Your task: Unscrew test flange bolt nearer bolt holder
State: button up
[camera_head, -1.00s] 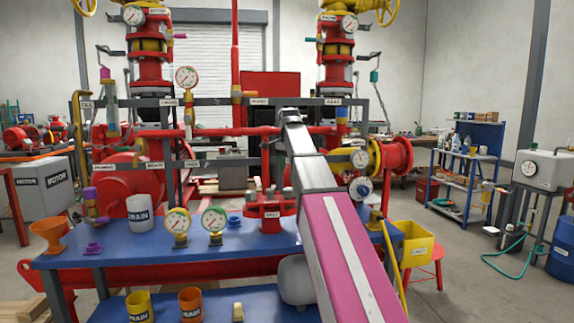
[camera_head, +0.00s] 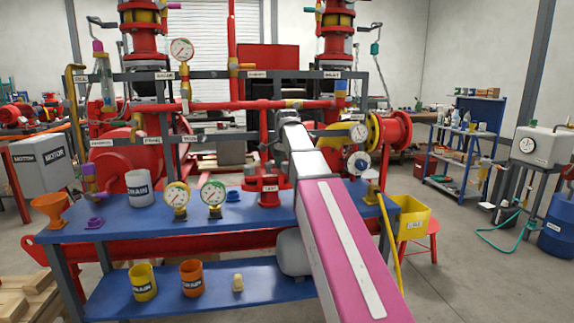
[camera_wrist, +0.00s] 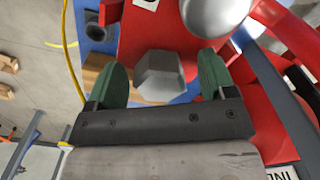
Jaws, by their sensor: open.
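The red test flange (camera_head: 268,192) stands on the blue bench in the head view, just left of my arm. One grey bolt (camera_head: 268,168) shows on its top. In the wrist view, a grey hexagonal bolt head (camera_wrist: 160,75) rises from the red flange face (camera_wrist: 150,32). My gripper (camera_wrist: 161,84) is open, with its two green fingers on either side of this bolt head and gaps visible. A second, rounded metal top (camera_wrist: 215,14) stands up to the right. My gripper is hidden behind my arm in the head view. I cannot identify the bolt holder for sure.
A blue piece with a dark hole (camera_wrist: 97,32) lies beyond the left finger. A red pipe (camera_wrist: 285,25) runs close on the right. Two gauges (camera_head: 213,192) and a white cup (camera_head: 139,188) stand on the blue bench (camera_head: 110,232). A yellow bin (camera_head: 412,222) hangs at its right.

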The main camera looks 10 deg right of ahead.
jog(key=c, duration=1)
jog(key=shift+o, duration=1.3)
jog(key=shift+c, duration=1.4)
jog(key=n, duration=1.5)
jog(key=o, duration=1)
jog(key=shift+m, duration=0.3)
